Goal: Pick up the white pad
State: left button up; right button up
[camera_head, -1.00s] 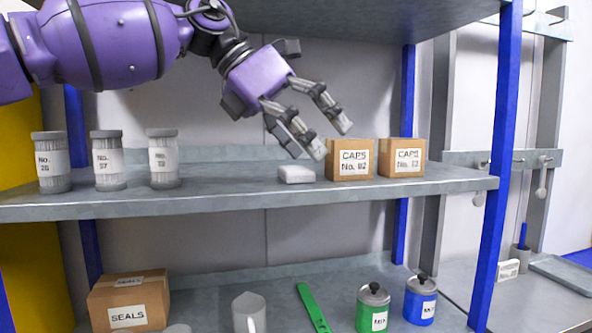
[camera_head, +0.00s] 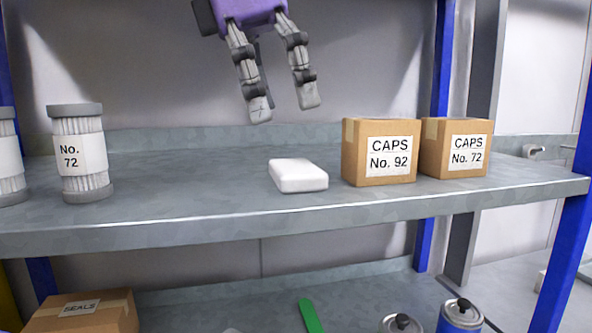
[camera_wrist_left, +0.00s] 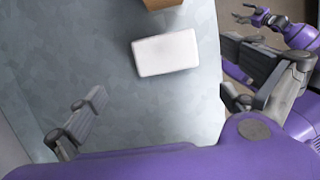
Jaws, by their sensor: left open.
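The white pad (camera_head: 298,175) lies flat on the upper grey shelf (camera_head: 180,222), just left of the cardboard boxes. It is a small rounded slab, and nothing covers it. My left gripper (camera_head: 286,112) is open and empty, pointing down above the shelf, higher than the pad and apart from it. In the left wrist view the pad (camera_wrist_left: 165,53) lies beyond the two spread fingers of the left gripper (camera_wrist_left: 165,110), roughly midway between them sideways. My right gripper is not in the head view; part of a purple arm with a gripper (camera_wrist_left: 255,15) shows at the upper right of the wrist view.
A CAPS No. 92 box (camera_head: 380,152) stands close to the pad's right, with a CAPS No. 72 box (camera_head: 455,147) beside it. A No. 72 canister (camera_head: 80,155) stands at the left. The shelf between canister and pad is clear. A SEALS box (camera_head: 85,312) sits below.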

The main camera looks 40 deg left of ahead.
aim_at(295, 165)
pick_arm(q)
jog(key=x, duration=0.4)
jog(key=d+x, duration=0.1)
jog(key=x, duration=0.1)
jog(key=shift+f+p, duration=0.25)
jog(key=shift+p, duration=0.1)
jog(key=c, duration=1)
